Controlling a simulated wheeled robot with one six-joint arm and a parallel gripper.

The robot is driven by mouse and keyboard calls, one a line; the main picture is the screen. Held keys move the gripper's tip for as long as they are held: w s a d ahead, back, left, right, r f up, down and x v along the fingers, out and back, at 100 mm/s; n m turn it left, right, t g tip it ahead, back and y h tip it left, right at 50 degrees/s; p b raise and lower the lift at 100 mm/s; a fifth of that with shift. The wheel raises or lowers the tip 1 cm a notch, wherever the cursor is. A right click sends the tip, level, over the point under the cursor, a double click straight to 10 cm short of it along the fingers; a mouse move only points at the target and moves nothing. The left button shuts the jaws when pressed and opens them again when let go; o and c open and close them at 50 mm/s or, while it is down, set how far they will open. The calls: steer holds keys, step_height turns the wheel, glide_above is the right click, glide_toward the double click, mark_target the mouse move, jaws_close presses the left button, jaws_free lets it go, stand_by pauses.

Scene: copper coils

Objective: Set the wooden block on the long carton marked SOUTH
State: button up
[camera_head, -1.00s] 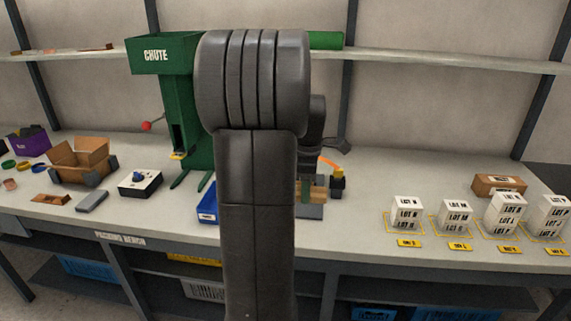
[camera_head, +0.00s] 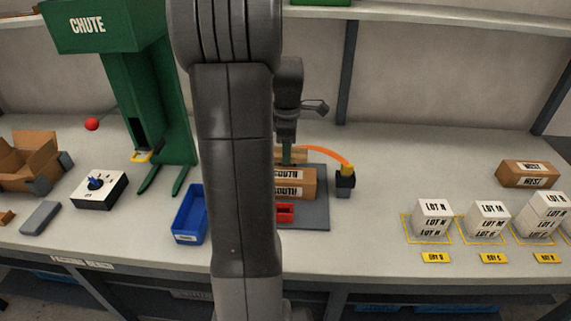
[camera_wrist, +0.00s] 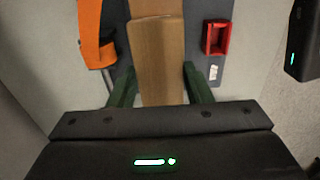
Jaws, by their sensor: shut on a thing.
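The long carton marked SOUTH (camera_head: 295,188) lies on a grey plate (camera_head: 318,215) on the bench, partly hidden behind my arm. My gripper (camera_head: 288,155) is above and just behind it, with green fingers. In the wrist view my gripper (camera_wrist: 161,88) is shut on the wooden block (camera_wrist: 158,65), a plain brown piece between the fingers. In the head view a tan piece, likely the block (camera_head: 297,155), shows at the fingers, mostly hidden. I cannot tell whether it touches the carton.
An orange strip (camera_head: 325,154) arches to a black, yellow-topped post (camera_head: 345,180) right of the carton. A red holder (camera_head: 285,212) sits in front. A blue bin (camera_head: 188,215) and the green chute (camera_head: 140,90) stand left. White lot boxes (camera_head: 488,220) and a WEST carton (camera_head: 527,173) stand right.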

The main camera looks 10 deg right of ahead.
mark_target(287, 174)
steer(key=shift+f, duration=2.95)
steer(key=shift+f, duration=0.15)
steer(key=o, duration=1)
step_height(287, 174, up, 12)
steer(key=shift+r, duration=0.2)
